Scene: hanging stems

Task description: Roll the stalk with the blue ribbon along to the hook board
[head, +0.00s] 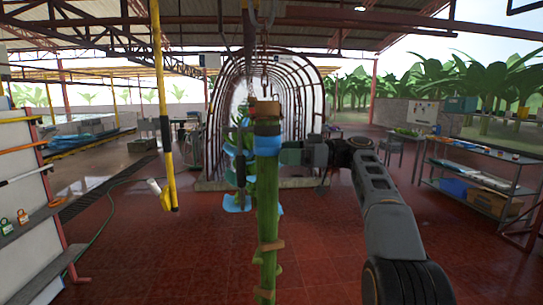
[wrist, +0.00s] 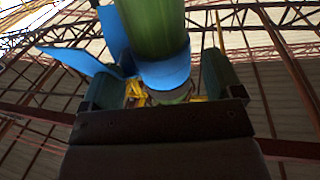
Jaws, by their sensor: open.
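A thick green stalk (head: 268,215) hangs upright in the middle of the head view, with a blue ribbon (head: 267,142) around its upper part and a brown block at its top. In the wrist view the stalk (wrist: 153,28) rises between the fingers, and the ribbon (wrist: 165,71) wraps it with a loose end out to the left. My gripper (head: 288,154) reaches in from the right, beside the ribbon's height. Its fingers (wrist: 160,84) stand open on either side of the stalk. Contact cannot be told. I cannot single out the hook board.
More blue pieces (head: 238,160) hang behind the stalk. A yellow post (head: 162,110) hangs to the left. A shelf unit (head: 30,190) stands at the left edge, and a metal table (head: 487,172) with boxes at the right. An arched frame (head: 310,100) stands behind. The red floor between is mostly clear.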

